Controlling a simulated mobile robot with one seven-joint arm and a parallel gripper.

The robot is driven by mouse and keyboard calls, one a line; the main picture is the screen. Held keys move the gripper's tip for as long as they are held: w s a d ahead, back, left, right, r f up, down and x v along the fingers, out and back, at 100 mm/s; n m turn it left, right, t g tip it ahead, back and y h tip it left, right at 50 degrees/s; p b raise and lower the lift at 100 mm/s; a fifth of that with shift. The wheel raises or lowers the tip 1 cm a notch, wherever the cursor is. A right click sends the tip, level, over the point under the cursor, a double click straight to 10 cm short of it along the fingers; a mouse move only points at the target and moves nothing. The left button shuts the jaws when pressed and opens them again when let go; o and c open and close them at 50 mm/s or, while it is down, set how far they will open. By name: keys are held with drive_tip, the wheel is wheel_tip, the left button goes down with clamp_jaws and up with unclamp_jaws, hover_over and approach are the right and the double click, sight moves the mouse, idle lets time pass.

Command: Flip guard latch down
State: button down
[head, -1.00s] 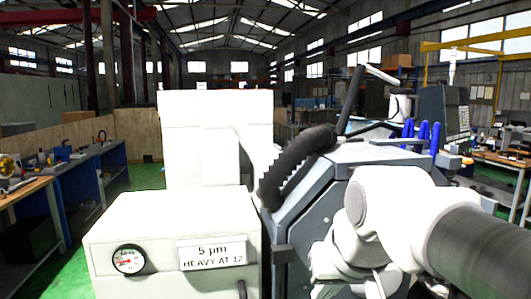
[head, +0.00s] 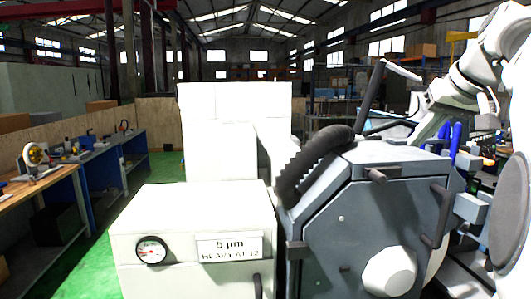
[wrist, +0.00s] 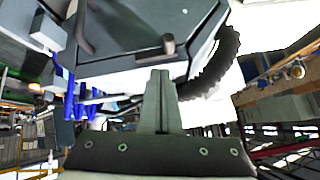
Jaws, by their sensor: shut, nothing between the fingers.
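The grey guard (head: 340,225) of the grinder stands in the middle right of the head view. A short dark peg (head: 376,174) sticks out near its top edge and may be the guard latch. The same peg shows in the upside-down wrist view (wrist: 168,43). A dark bracket handle (head: 441,215) sits on the guard's right side; I cannot tell for certain which part is the latch. My gripper (wrist: 160,75) is shut and empty, with its fingertips pointing toward the guard near the peg. A gap between them is hard to judge. My arm reaches in from the upper right.
A black ribbed hose (head: 310,165) bends beside the guard's left edge. A white cabinet (head: 190,265) with a gauge (head: 151,250) stands at left. Blue upright parts (head: 454,138) and a grey block (head: 471,207) are at the guard's right. Green floor shows at far left.

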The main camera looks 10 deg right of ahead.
drive_tip(key=r, duration=0.1)
drive_tip(key=r+n+y, duration=0.1)
drive_tip(key=r+n+t, duration=0.1)
drive_tip(key=shift+w+d+r, duration=0.1)
drive_tip(key=shift+w+d, duration=0.1)
drive_tip(key=shift+d, duration=0.1)
hover_over(378, 171)
drive_tip(key=s+d, duration=0.1)
drive_tip(key=s, duration=0.2)
wheel_tip(378, 171, down, 6)
drive_tip(key=f, duration=0.3)
drive_tip(key=f+p, duration=0.1)
drive_tip(key=f, duration=0.1)
drive_tip(key=shift+w+a, duration=0.15)
drive_tip(key=shift+a, duration=0.2)
drive_tip(key=shift+f, duration=0.1)
